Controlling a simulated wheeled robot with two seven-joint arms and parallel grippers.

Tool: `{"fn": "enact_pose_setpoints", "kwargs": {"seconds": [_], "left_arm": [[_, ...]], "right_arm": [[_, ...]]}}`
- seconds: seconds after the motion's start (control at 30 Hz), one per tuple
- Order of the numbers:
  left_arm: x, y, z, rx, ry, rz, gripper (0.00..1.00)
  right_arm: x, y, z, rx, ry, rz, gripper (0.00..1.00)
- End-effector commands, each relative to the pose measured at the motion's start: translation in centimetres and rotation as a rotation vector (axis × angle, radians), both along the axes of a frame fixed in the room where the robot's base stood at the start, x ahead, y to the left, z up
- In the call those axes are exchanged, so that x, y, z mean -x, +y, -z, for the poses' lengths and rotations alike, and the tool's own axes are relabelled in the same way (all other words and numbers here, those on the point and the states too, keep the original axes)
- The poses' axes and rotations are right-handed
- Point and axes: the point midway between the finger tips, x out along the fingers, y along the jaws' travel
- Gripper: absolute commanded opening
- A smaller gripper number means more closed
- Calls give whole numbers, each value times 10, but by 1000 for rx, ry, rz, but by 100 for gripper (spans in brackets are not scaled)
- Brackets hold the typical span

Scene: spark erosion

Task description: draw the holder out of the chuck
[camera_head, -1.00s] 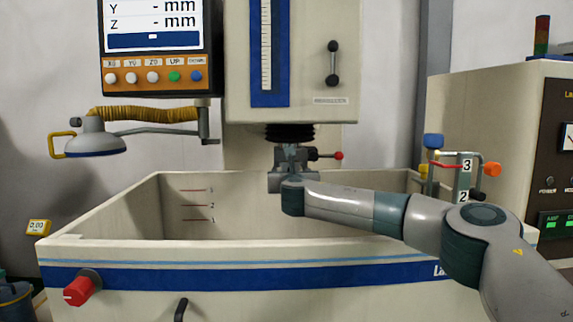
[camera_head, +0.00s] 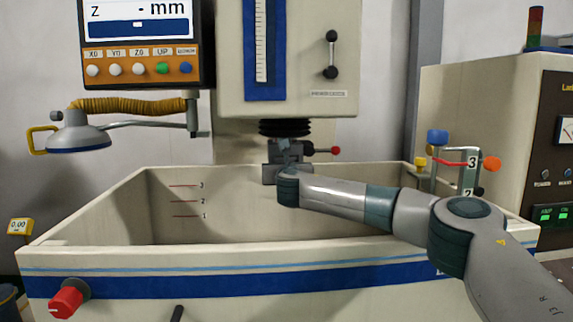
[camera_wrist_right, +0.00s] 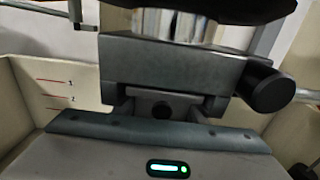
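The chuck (camera_head: 288,147) hangs under the black bellows of the machine head, with a lever ending in a red ball on its right side. A grey block that looks like the holder (camera_head: 271,174) sits directly beneath it, partly hidden by my right wrist. In the right wrist view, a dark grey block (camera_wrist_right: 165,70) with a black knob fills the middle, close in front of my right gripper (camera_wrist_right: 162,108). The fingers are dark and hard to separate from the block, so their grip does not show clearly. My left gripper is in neither view.
The open tank (camera_head: 120,258) surrounds the area below the chuck, its inner wall marked 1 to 3. A control panel (camera_head: 140,62) and a lamp (camera_head: 78,135) are at left. Posts with coloured knobs (camera_head: 437,138) stand at the tank's right end. The tank interior looks clear.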

Motion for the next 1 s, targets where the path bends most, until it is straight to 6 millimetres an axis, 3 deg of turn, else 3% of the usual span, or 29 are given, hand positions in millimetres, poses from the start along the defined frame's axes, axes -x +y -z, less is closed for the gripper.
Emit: {"fn": "enact_pose_setpoints", "kwargs": {"seconds": [0.03, 0.1, 1.0], "left_arm": [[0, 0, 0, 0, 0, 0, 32], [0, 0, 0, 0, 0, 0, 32], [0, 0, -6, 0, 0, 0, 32]], "right_arm": [[0, 0, 0, 0, 0, 0, 19], [0, 0, 0, 0, 0, 0, 2], [0, 0, -3, 0, -1, 0, 2]]}}
